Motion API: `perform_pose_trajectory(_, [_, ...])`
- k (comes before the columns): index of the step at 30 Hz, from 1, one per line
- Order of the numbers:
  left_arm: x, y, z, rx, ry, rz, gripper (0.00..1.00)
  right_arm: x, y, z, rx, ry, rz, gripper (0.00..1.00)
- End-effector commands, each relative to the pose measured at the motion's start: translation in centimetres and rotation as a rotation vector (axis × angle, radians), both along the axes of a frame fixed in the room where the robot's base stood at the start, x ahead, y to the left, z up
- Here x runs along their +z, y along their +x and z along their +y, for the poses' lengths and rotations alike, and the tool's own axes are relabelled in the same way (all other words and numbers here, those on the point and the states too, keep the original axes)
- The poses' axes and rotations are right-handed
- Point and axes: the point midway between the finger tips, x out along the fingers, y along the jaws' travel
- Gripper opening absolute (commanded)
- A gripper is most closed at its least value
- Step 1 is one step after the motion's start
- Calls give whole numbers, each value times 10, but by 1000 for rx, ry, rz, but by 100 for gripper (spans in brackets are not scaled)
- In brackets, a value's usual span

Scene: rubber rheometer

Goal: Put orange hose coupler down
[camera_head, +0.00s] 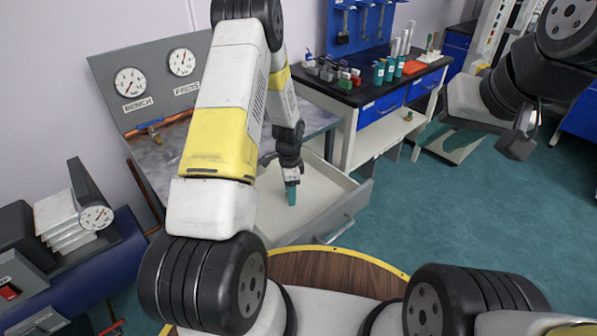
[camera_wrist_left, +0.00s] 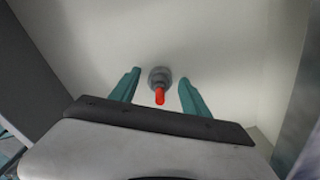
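The orange hose coupler (camera_wrist_left: 160,96), an orange tip on a grey round body, shows in the left wrist view against the pale drawer floor. My left gripper (camera_wrist_left: 158,90) has its two teal fingers spread on either side of it, with a gap on both sides. In the head view my left gripper (camera_head: 291,193) points down into the open drawer (camera_head: 330,205). The coupler cannot be made out there. My right gripper (camera_head: 455,135) hangs at the upper right, away from the drawer; its fingers are hard to make out against the teal floor.
The drawer walls stand close around my left gripper. A grey gauge panel (camera_head: 112,72) stands behind the bench. A dark-topped workbench (camera_head: 350,95) with small coloured items and teal bottles stands behind the drawer. A press-like device (camera_head: 75,215) with a gauge is at left.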

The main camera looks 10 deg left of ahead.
Motion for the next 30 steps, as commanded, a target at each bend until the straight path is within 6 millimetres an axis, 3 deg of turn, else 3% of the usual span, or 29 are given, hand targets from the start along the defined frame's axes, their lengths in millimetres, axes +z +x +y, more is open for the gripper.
perform_pose_trajectory(11, [10, 0, 0, 0, -1, -1, 54, 0, 0, 0, 0, 0, 0, 33])
perform_pose_trajectory(24, [97, 0, 0, 0, 0, -2, 54, 0, 0, 0, 0, 0, 0, 33])
perform_pose_trajectory(30, [120, 0, 0, 1, -1, -1, 54, 0, 0, 0, 0, 0, 0, 33])
